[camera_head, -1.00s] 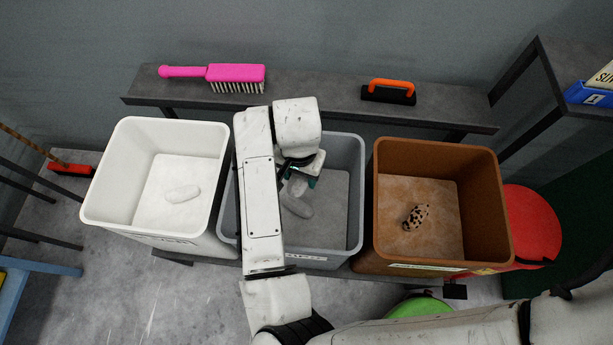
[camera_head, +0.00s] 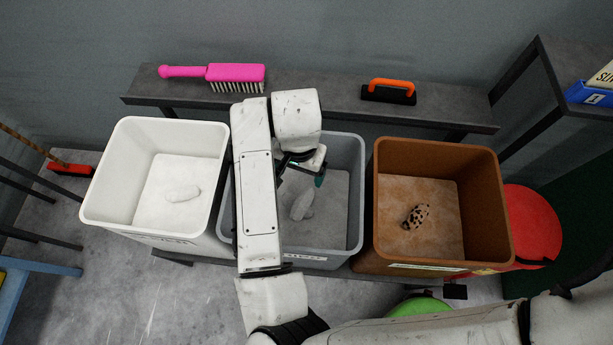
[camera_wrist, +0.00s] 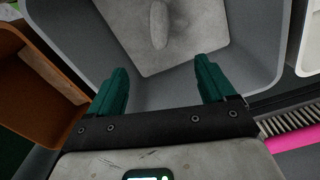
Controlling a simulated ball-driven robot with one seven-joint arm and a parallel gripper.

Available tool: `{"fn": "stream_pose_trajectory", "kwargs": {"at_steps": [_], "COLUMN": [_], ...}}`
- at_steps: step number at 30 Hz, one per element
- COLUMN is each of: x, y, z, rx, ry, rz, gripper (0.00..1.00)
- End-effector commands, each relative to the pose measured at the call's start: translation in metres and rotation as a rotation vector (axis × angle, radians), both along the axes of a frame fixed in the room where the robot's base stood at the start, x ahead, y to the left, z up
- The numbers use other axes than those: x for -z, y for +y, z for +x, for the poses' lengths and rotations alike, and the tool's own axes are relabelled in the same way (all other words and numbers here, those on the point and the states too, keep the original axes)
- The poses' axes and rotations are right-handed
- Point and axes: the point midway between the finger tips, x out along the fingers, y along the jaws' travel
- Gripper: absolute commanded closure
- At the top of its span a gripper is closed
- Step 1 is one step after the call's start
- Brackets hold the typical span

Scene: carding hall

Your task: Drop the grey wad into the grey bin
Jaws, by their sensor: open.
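The grey bin (camera_head: 353,200) stands in the middle between two other bins. A pale grey, elongated wad (camera_head: 301,204) shows inside it, below my gripper; a second grey shape seems to overlap it, but I cannot tell them apart clearly. In the wrist view a wad (camera_wrist: 158,25) shows against the floor of the grey bin (camera_wrist: 255,70), ahead of the jaws and apart from them. My gripper (camera_wrist: 162,68) has its green fingers spread with nothing between them. In the head view it hangs over the grey bin, partly hidden by my arm.
A white bin (camera_head: 103,195) with a pale wad (camera_head: 183,193) stands left. A brown bin (camera_head: 490,205) with a spotted wad (camera_head: 416,216) stands right. Behind, a shelf (camera_head: 330,90) bears a pink brush (camera_head: 235,73) and an orange-handled tool (camera_head: 390,92).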

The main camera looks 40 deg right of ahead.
Motion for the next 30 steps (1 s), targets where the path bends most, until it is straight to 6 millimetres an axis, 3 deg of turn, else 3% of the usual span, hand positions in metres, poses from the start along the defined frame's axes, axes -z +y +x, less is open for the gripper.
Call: {"fn": "stream_pose_trajectory", "kwargs": {"at_steps": [9, 15, 30], "x": [-0.06, -0.083, -0.089], "y": [0.0, 0.0, 0.0], "z": [0.001, 0.001, 0.0], "rx": [0.003, 0.002, 0.0], "ry": [-0.005, -0.002, -0.001], "rz": [0.002, 0.0, 0.001], "gripper": [0.17, 0.17, 0.17]}}
